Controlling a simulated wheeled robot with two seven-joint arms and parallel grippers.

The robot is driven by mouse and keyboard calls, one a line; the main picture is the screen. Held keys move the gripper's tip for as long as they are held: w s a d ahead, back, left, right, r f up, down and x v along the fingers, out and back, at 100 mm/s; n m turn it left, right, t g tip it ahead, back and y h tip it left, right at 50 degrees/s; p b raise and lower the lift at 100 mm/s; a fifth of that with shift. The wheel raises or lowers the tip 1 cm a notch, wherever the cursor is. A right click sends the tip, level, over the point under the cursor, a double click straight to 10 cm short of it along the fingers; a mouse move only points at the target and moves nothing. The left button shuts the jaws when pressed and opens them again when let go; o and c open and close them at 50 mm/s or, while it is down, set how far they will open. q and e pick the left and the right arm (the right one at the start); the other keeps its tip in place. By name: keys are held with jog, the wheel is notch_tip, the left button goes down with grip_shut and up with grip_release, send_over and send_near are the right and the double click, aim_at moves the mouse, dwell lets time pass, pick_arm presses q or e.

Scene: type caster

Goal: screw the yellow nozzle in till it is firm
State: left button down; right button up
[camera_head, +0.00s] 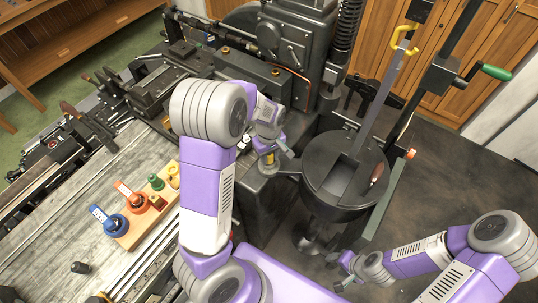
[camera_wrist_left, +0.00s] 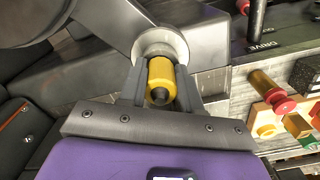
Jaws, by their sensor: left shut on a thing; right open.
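The yellow nozzle (camera_wrist_left: 161,76) sits between the two fingers of my left gripper (camera_wrist_left: 160,95), which is shut on it. Its dark tip points toward the wrist camera. Its far end meets a round metal collar (camera_wrist_left: 162,43); the thread is hidden, so I cannot tell how deep it sits. In the head view my left gripper (camera_head: 279,152) is at the side of the black machine, with a small bit of the yellow nozzle (camera_head: 269,158) showing. My right gripper (camera_head: 339,272) is open and empty, low at the right over the floor.
A wooden rack (camera_head: 140,222) with blue, orange, green and yellow pieces stands on the grey bench (camera_head: 60,205). A round black pot (camera_head: 327,190) is right of my left gripper. The tall black machine (camera_head: 290,45) rises behind. Open floor lies at the right.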

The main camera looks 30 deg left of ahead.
pick_arm(q)
jog(key=m, duration=0.5)
jog(key=c, duration=1.2)
grip_release()
jog(key=shift+m, duration=0.5)
jog(key=o, duration=0.5)
